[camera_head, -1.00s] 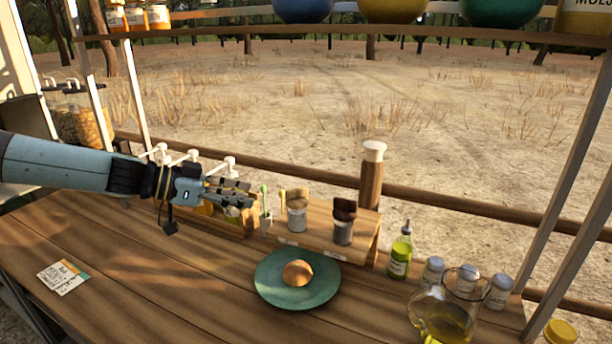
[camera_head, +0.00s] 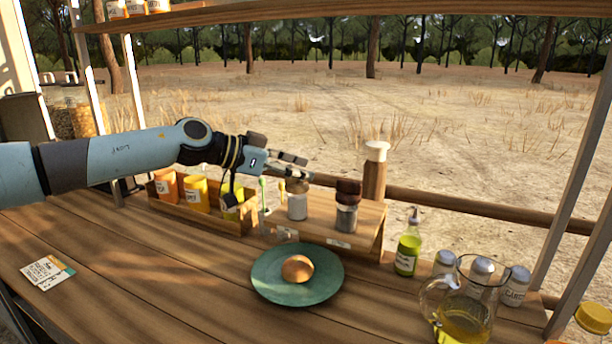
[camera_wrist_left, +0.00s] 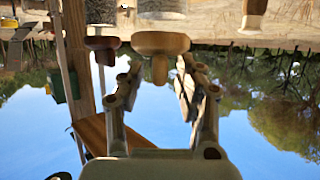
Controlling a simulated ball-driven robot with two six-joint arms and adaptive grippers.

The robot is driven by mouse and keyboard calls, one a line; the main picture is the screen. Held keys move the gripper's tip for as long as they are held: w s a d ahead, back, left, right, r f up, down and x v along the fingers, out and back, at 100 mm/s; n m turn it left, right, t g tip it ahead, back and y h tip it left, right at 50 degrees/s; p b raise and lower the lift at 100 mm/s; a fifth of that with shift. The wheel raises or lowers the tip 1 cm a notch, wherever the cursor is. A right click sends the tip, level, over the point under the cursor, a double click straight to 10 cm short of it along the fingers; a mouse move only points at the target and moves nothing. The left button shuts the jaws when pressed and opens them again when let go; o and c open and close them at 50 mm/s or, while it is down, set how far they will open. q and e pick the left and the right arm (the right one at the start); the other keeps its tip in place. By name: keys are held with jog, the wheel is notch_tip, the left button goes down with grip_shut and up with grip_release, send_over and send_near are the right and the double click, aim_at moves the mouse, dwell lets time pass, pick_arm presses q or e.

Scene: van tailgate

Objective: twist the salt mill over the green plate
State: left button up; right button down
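The salt mill (camera_head: 297,206), with a pale body, stands upright on the small wooden riser (camera_head: 325,228). My gripper partly covers its top in the head view. My left gripper (camera_head: 307,167) is open at the mill's top. In the left wrist view, which is upside down, the light wooden top of the salt mill (camera_wrist_left: 160,43) points between the spread left fingers (camera_wrist_left: 158,85); I cannot tell whether they touch it. The green plate (camera_head: 265,284) lies on the table in front of the riser, with a round brown bun (camera_head: 297,268) on it. My right gripper is out of view.
A dark-topped mill (camera_head: 347,208) stands close right of the salt mill. A tall wooden mill-like item with a white top (camera_head: 375,170) is behind. A spice box (camera_head: 222,217) is left; an oil bottle (camera_head: 408,250) and glass jug (camera_head: 462,315) are right. The left tabletop is mostly clear.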

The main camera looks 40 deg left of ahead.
pick_arm(q)
jog(key=shift+x, duration=1)
grip_shut()
jog(key=shift+f, duration=0.1)
